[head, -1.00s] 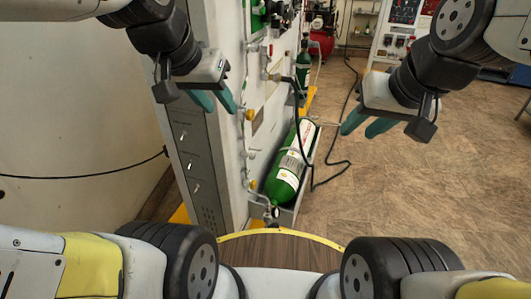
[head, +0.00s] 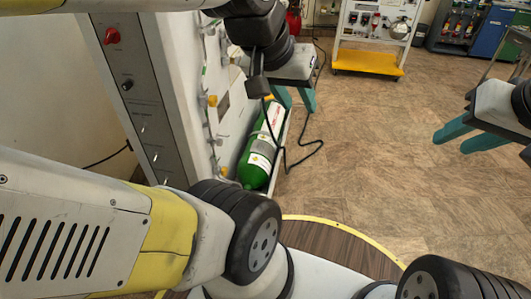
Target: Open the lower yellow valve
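The panel (head: 185,55) stands on the left side of the head view. The lower yellow valve (head: 222,172) is a small knob low on its face, near the bottom end of the green cylinder. Another yellow valve (head: 212,100) sits higher on the same face. My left gripper (head: 298,106) has its teal fingers apart with nothing between them. My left arm crosses the lower left.
A green cylinder (head: 257,158) with white labels lies beside the panel, with a black hose (head: 308,157) looping to its right. A red knob (head: 112,36) is on the panel's grey side. A trainer with a yellow base (head: 368,63) stands at the back. The floor at right is clear.

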